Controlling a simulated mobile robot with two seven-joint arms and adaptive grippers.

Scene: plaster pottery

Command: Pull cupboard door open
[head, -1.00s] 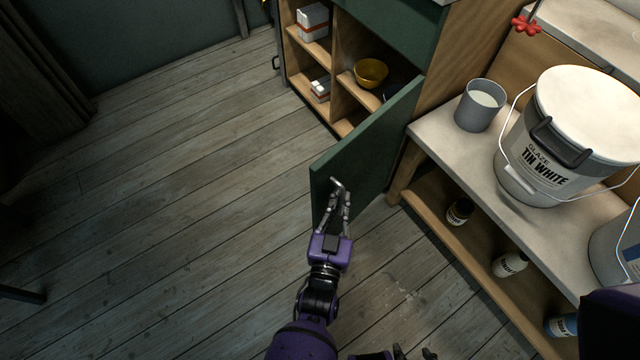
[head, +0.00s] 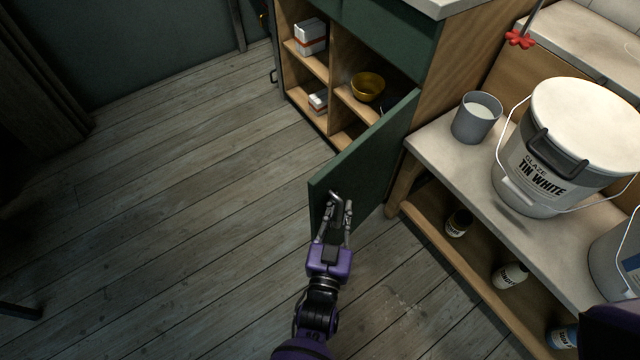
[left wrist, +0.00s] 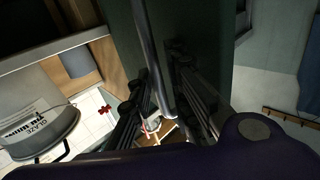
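The green cupboard door (head: 365,160) stands swung wide open, showing the shelves inside the cupboard (head: 336,75). Its metal bar handle (head: 335,195) is near the door's free edge. My left gripper (head: 338,208) is at the handle, with its fingers spread apart. In the left wrist view the handle (left wrist: 152,50) runs between the two fingers of the left gripper (left wrist: 165,98), with gaps beside it, so the gripper looks open around it. The fingertips' exact contact with the bar is unclear. My right gripper is out of view.
A yellow bowl (head: 367,87) and white boxes (head: 310,37) sit in the cupboard. At right, a bench (head: 440,150) holds a grey cup (head: 476,118) and a glaze bucket (head: 560,150), with bottles below. The plank floor (head: 170,210) at left is clear.

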